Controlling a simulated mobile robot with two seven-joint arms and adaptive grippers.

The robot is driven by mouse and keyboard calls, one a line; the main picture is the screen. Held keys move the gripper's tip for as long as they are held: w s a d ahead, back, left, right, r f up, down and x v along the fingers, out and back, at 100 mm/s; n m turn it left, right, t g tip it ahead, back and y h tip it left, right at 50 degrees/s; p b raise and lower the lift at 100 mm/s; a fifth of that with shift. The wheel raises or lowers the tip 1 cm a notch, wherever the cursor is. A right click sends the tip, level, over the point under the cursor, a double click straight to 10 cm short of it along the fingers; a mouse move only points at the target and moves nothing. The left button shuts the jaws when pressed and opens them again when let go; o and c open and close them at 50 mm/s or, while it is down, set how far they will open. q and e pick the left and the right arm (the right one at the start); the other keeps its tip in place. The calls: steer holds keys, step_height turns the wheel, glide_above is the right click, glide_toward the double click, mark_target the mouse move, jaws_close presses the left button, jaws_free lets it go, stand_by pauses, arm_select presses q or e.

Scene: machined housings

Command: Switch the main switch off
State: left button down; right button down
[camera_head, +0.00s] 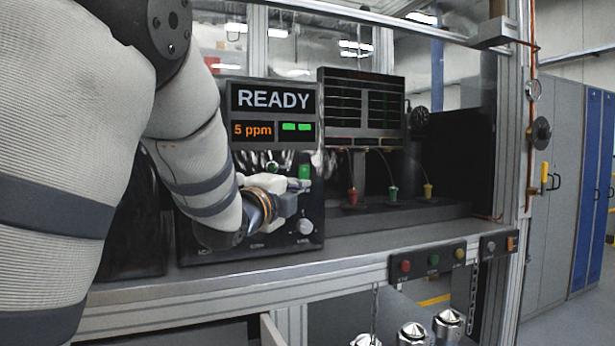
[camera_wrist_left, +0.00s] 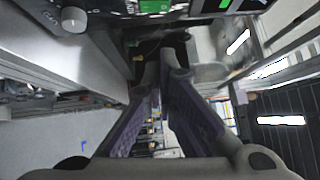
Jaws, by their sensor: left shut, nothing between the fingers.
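A black control panel (camera_head: 314,240) stands on the bench under a display reading READY and 5 ppm. My left gripper (camera_head: 299,190) is in front of this panel, shut and empty, its fingers pointing right. A green lit element (camera_head: 304,171) shows just above the fingers and a pale round knob (camera_head: 305,226) just below them. The knob also shows at the upper left of the left wrist view (camera_wrist_left: 73,19). I cannot tell which control is the main switch; my arm and gripper hide part of the panel. Contact with the panel cannot be told. The right gripper is out of view.
Small coloured funnels (camera_head: 393,193) are behind at right. Metal frame posts (camera_head: 512,150) bound the bench.

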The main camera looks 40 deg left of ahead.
mark_target(304, 175)
arm_select(q)
steer(key=s+a+x, duration=0.1)
steer(key=a+x, duration=0.1)
steer(key=x, duration=0.9)
steer(key=shift+w+a, duration=0.4)
steer(key=shift+a, duration=0.1)
